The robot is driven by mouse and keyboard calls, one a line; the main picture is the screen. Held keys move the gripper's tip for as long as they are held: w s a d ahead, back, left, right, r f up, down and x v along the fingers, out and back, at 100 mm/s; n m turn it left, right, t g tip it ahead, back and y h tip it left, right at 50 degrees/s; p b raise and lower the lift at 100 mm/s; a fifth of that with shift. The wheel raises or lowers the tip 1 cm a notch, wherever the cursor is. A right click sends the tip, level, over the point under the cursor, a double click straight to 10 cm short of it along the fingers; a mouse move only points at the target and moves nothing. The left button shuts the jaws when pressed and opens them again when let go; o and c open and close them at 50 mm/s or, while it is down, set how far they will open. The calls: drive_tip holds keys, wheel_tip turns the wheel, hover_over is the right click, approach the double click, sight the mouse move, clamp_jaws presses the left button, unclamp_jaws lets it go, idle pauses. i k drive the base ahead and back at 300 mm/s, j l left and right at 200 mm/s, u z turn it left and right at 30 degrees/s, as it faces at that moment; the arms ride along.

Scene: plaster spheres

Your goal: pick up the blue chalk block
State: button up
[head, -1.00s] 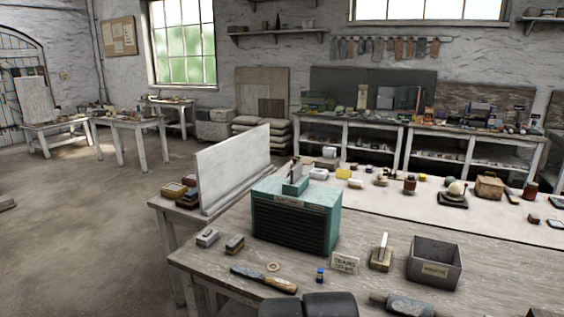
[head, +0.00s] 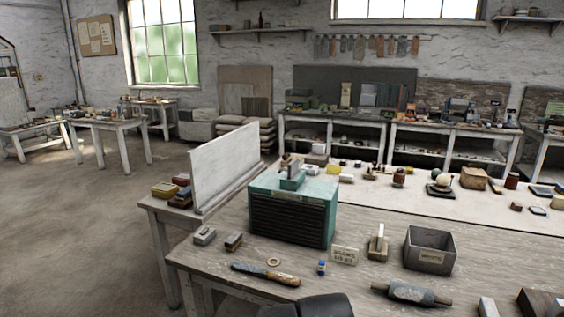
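A small blue object (head: 321,267) with a pale top stands upright on the near worktable, right of a pale ring. It is the clearest small blue item, but too small here to be sure that it is the blue chalk block. Dark blue flat items (head: 541,190) lie at the far right of the pale surface. My gripper is not in view; only a dark part, probably of my arm, shows at the bottom edge.
The worktable (head: 375,275) holds a wood-handled tool (head: 265,274), a small sign (head: 344,254), a grey box (head: 430,250) and a roller (head: 411,294). Open floor (head: 80,230) lies to the left.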

sight(322, 263)
drive_tip(key=k+j+u, duration=0.1)
drive_tip(key=i+l+u, duration=0.1)
drive_tip(key=i, duration=0.45)
drive_tip(key=i+l+u, duration=0.15)
drive_tip(key=i, duration=0.4)
